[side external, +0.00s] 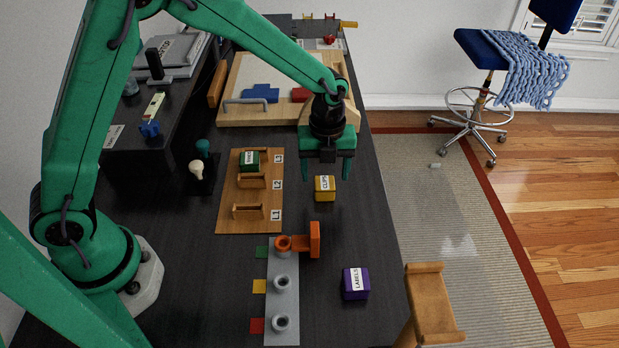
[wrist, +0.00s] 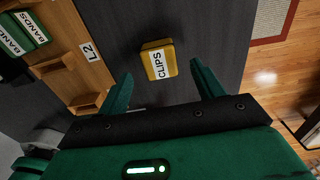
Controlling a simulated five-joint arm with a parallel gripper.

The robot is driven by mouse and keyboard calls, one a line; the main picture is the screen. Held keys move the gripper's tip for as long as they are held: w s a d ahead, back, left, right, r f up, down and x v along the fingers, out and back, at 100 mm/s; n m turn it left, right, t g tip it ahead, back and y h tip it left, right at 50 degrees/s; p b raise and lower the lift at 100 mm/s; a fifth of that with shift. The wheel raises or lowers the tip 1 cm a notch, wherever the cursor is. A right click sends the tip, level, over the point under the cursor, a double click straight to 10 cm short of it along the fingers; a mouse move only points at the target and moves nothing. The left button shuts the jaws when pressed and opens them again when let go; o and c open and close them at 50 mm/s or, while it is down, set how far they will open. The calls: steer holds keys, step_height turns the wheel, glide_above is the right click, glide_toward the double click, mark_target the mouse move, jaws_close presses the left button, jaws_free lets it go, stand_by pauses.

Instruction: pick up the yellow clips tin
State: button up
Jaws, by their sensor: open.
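The yellow clips tin (side external: 325,188) stands on the dark desk, with a white label reading CLIPS. In the wrist view the tin (wrist: 153,54) lies ahead of the fingertips, roughly midway between them and apart from both. My gripper (side external: 328,174) is open and empty, with its green fingers pointing down. In the side view it appears at or just behind the tin, and its exact height above the desk is hard to tell. In the wrist view the gripper (wrist: 160,82) shows both fingers spread wide.
A wooden rack (side external: 234,218) with a green bands tin (side external: 247,167) lies left of the clips tin. A purple labels tin (side external: 356,284) and an orange piece (side external: 314,240) stand nearer the camera. A wooden board (side external: 240,104) lies behind. Bare desk surrounds the clips tin.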

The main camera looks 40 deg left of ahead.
mark_target(325, 182)
steer(key=shift+w+a+f, duration=0.1)
steer(key=shift+f, duration=2.1)
steer(key=c, duration=1.1)
steer(key=shift+r, duration=0.15)
steer(key=shift+r, duration=0.55)
steer(key=r, duration=0.3)
steer(key=shift+s+d+r, duration=0.1)
steer(key=shift+s+d, duration=0.15)
steer(key=shift+d, duration=0.05)
steer(key=s+d+r, duration=0.4)
steer(key=s+d, duration=0.1)
steer(key=s+d+r, duration=0.2)
steer(key=s, duration=0.1)
steer(key=shift+d+r, duration=0.15)
steer(key=shift+r, duration=0.05)
